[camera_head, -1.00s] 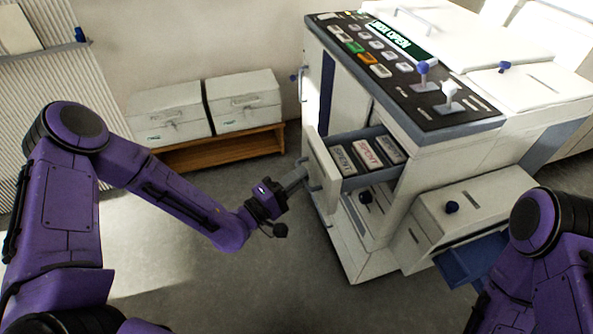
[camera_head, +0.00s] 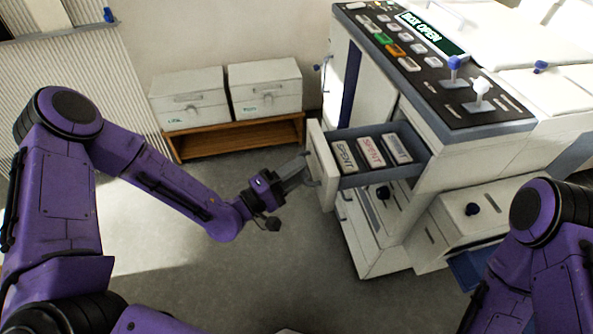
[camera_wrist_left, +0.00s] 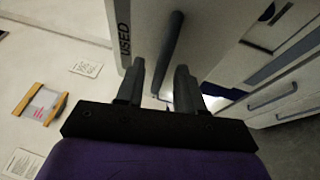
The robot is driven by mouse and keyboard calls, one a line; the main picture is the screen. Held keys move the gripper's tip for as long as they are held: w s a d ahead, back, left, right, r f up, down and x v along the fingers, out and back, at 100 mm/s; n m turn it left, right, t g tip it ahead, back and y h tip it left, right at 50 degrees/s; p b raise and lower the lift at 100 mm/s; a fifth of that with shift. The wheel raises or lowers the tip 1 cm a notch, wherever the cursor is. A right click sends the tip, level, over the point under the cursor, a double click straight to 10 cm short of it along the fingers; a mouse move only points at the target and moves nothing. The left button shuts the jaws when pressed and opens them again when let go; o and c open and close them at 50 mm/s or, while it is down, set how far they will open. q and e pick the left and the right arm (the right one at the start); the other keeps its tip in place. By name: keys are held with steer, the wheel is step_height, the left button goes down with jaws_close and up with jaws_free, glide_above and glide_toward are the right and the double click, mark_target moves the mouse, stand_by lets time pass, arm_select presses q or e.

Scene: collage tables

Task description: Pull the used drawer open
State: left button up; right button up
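The used drawer (camera_head: 325,172) stands pulled out of the white machine, with several SPENT cartons (camera_head: 371,152) inside. Its front, lettered USED, fills the upper middle of the left wrist view (camera_wrist_left: 145,32). A dark bar handle (camera_wrist_left: 172,45) is on that front. My left gripper (camera_head: 303,168) is at the drawer front by the handle. In the left wrist view its two fingers (camera_wrist_left: 160,70) are apart, with the handle's near end between them and gaps visible beside it. Contact with the handle cannot be made out. My right gripper is out of view.
The machine's control panel (camera_head: 430,62) reads BOX OPEN. A lower white unit with a dark knob (camera_head: 472,209) stands at the right. Two white boxes on a wooden bench (camera_head: 240,140) are by the wall. Floor in front of the drawer is clear.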

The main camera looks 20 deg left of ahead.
arm_select(q)
steer(key=v, duration=1)
steer(key=shift+s+a, duration=0.15)
steer(key=shift+s, duration=0.1)
steer(key=s+a+f+g+y, duration=0.1)
steer(key=a+f+g+y, duration=0.2)
steer(key=f+y, duration=0.3)
steer(key=s+a+f+g+y, duration=0.1)
steer(key=a+f+g+y, duration=0.2)
steer(key=f, duration=0.5)
steer(key=s+a+f+m+g+y+p, duration=0.1)
steer(key=s+a+f+m+g+y, duration=0.1)
steer(key=s, duration=0.6)
steer(key=s+a+f+m+g+y+p, duration=0.1)
steer(key=s+f+g+y, duration=0.3)
steer(key=s, duration=0.5)
steer(key=shift+a+f+m+g+y, duration=0.35)
steer(key=shift+a+f+m, duration=0.2)
steer(key=shift+a+m, duration=0.2)
